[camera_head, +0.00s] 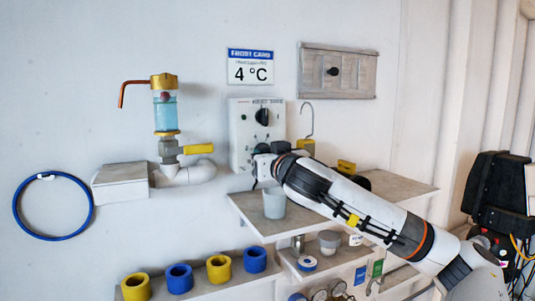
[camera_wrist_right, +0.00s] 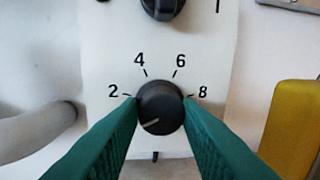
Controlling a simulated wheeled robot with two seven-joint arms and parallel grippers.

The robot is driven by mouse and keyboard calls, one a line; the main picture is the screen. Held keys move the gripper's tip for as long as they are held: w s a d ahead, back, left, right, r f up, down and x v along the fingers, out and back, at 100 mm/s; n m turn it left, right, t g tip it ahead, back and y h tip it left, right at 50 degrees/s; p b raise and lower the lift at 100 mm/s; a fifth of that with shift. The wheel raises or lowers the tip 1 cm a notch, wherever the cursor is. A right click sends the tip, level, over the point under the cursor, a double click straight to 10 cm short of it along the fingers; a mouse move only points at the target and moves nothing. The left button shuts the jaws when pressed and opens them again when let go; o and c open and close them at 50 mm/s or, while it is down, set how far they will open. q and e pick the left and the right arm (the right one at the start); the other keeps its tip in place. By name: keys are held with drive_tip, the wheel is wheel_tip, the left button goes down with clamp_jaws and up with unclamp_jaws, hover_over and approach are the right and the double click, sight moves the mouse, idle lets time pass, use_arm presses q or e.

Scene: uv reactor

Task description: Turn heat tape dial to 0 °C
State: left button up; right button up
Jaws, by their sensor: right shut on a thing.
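The white control panel (camera_head: 241,150) is on the wall, partly hidden behind my right arm in the head view. In the right wrist view its lower black dial (camera_wrist_right: 160,110) has the marks 2, 4, 6 and 8 around it. The dial's pale pointer line points to the lower left, below the 2 mark; no number shows there. My right gripper (camera_wrist_right: 161,102) has its green fingers shut on the dial, one on each side. An upper black knob (camera_wrist_right: 162,8) also shows in the head view (camera_head: 262,116). My left gripper is in neither view.
A card reading 4 °C (camera_head: 250,68) hangs above the panel. A yellow-handled valve with a blue cylinder (camera_head: 165,112) is to the left. A grey cup (camera_head: 274,204) stands on the shelf below my right arm. A yellow object (camera_wrist_right: 292,125) is close on the right.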

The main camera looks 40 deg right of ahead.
drive_tip(key=shift+f+n, duration=0.25)
drive_tip(key=shift+n, duration=0.35)
drive_tip(key=o, duration=1)
drive_tip(key=shift+w+r, duration=0.1)
drive_tip(key=shift+c, duration=0.2)
drive_tip(key=b+v, duration=0.4)
drive_tip(key=v, duration=0.8)
drive_tip(key=shift+b, duration=0.3)
